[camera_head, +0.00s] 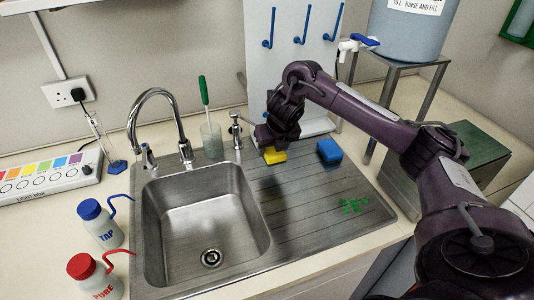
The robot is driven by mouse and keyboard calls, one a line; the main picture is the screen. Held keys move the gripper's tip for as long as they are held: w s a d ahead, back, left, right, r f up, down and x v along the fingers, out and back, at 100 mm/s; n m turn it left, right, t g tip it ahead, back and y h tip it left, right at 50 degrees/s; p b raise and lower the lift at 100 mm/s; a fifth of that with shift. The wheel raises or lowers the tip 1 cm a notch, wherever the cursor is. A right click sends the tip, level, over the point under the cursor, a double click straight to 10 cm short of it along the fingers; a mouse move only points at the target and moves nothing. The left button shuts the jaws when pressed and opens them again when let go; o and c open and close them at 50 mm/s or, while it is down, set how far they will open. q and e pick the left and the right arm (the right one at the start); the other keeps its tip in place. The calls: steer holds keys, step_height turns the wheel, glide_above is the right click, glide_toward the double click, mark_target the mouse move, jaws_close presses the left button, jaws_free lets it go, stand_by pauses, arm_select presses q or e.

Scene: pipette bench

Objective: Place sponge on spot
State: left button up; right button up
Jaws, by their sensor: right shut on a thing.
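A yellow sponge (275,156) is at the back left of the ribbed steel drainboard (300,215). My right gripper (268,143) is over it and shut on it, with the arm coming in from the right. The gripper hides part of the sponge, and I cannot tell whether the sponge touches the board. A blue sponge (329,150) lies to the right of the yellow one, apart from it. A broken green spot (353,204) marks the drainboard toward the front right, with nothing on it. My left gripper is not in view.
The sink basin (206,220) is left of the drainboard, with a curved tap (157,92) behind it. A beaker holding a green-handled brush (211,140) and a soap pump (235,128) stand close to the gripper's left. The drainboard's front half is clear.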

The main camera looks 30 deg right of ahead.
mark_target(268, 152)
steer(key=w, duration=0.3)
steer(key=shift+w+d+r+p, duration=0.15)
steer(key=shift+w+d+p, duration=0.15)
steer(key=shift+d+p, duration=0.1)
steer(key=shift+p+x, duration=0.4)
steer(key=shift+x, duration=0.85)
step_height(268, 152, down, 4)
steer(key=shift+s+r+p, duration=0.15)
steer(key=shift+r+p, duration=0.05)
steer(key=shift+p, duration=0.4)
steer(key=shift+f+p, duration=0.35)
steer(key=shift+w+d+f, duration=0.1)
steer(key=shift+w+f, duration=0.2)
steer(key=shift+f, duration=0.1)
steer(key=shift+f, duration=0.15)
steer(key=o, duration=0.9)
